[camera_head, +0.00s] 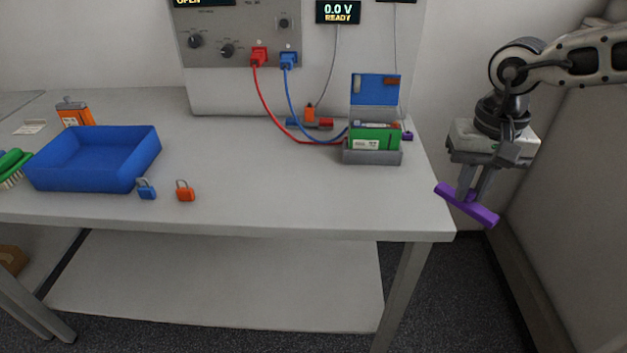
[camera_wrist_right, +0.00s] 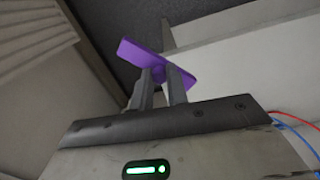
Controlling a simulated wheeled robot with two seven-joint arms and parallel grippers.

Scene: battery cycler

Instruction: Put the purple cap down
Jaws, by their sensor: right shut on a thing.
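The purple cap (camera_head: 483,214) is a long flat purple bar, held tilted in my right gripper (camera_head: 471,196). The gripper is shut on it near its middle. They hang in the air just past the right edge of the table (camera_head: 290,205). In the right wrist view the cap (camera_wrist_right: 134,52) shows between the fingertips (camera_wrist_right: 158,76), with the floor and the table's pale edge behind it. My left gripper is not in view.
A grey holder (camera_head: 372,157) with a green battery pack (camera_head: 372,142) and raised blue lid stands near the table's right side, cables leading to it. A blue tray (camera_head: 95,182), a blue padlock (camera_head: 147,191) and an orange padlock (camera_head: 185,194) are at left. The table's front right is bare.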

